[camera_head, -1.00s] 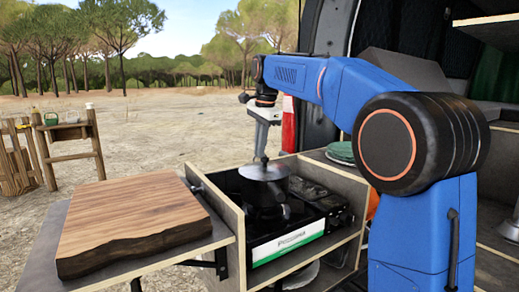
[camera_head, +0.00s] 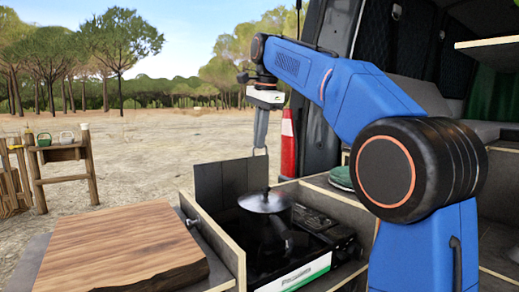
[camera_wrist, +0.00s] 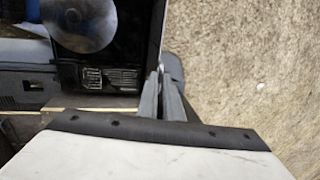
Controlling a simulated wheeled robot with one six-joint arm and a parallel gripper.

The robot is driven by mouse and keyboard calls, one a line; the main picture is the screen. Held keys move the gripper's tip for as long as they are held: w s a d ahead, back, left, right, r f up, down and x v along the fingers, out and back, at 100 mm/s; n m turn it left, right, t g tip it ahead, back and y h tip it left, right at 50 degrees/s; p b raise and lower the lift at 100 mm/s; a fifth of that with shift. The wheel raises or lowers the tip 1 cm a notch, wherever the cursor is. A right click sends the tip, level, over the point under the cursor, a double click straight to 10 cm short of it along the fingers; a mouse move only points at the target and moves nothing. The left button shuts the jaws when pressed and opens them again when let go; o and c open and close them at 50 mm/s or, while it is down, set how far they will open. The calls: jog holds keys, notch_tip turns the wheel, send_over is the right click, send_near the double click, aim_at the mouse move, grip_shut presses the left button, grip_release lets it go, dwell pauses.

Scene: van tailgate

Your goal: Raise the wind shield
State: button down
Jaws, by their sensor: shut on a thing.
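The wind shield (camera_head: 222,180) is a thin dark panel standing up along the far side of the camping stove (camera_head: 305,272). In the wrist view, the fingers of my gripper (camera_wrist: 162,95) close together at the edge of the black stove area. The shield is hard to make out there. The stove's middle is hidden behind a dark pot (camera_head: 270,230).
The pot's lid (camera_head: 264,201) is close in front of the shield and below my gripper. A thick wooden board (camera_head: 120,245) lies on the left. A red and white post (camera_head: 288,145) and the van's side are to the right. Open ground lies behind.

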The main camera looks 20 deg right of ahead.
jog(key=shift+r, duration=0.3)
jog(key=c, duration=1.9)
grip_release()
jog(key=shift+s+d+r, duration=0.1)
jog(key=shift+s+r, duration=0.15)
jog(key=shift+r, duration=0.95)
jog(key=shift+s+d+r, duration=0.1)
jog(key=shift+s+r, duration=0.1)
jog(key=shift+r, duration=1)
jog(key=shift+s+d+r, duration=0.1)
jog(key=shift+s+r, duration=0.15)
jog(key=shift+r, duration=0.95)
jog(key=shift+s, duration=0.1)
